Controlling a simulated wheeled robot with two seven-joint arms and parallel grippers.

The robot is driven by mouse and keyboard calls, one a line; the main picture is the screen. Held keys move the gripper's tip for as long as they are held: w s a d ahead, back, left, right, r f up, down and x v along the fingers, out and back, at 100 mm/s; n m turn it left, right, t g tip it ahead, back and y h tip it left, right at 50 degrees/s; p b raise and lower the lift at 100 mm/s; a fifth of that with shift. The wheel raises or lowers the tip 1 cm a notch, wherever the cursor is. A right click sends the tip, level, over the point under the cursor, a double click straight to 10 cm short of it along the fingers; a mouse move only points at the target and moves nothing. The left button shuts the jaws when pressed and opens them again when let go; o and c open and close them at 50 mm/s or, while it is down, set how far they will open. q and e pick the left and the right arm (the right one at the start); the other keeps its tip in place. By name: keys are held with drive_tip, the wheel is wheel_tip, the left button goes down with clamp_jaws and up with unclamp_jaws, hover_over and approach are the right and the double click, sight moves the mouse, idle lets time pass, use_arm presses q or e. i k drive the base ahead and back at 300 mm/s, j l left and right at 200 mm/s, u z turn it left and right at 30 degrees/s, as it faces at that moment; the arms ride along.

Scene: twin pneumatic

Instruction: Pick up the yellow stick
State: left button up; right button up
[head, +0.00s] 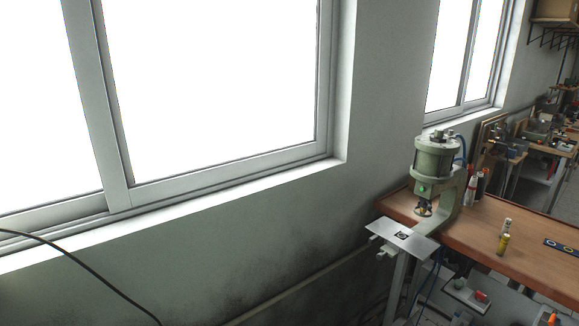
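A small yellow stick (503,244) stands upright on the brown wooden workbench (480,224) at the right of the head view. Just behind it is another small upright piece with a dark band (507,225); I cannot tell whether the two touch. Neither of my grippers shows in this view.
A green pneumatic press (433,160) stands at the bench's left end, with a metal plate (404,236) in front. Red and dark bottles (474,186) stand behind it. A blue strip with holes (562,245) lies right of the stick. A large window (215,75) fills the left.

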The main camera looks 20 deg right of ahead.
sight(505, 238)
drive_tip(key=z, duration=1.85)
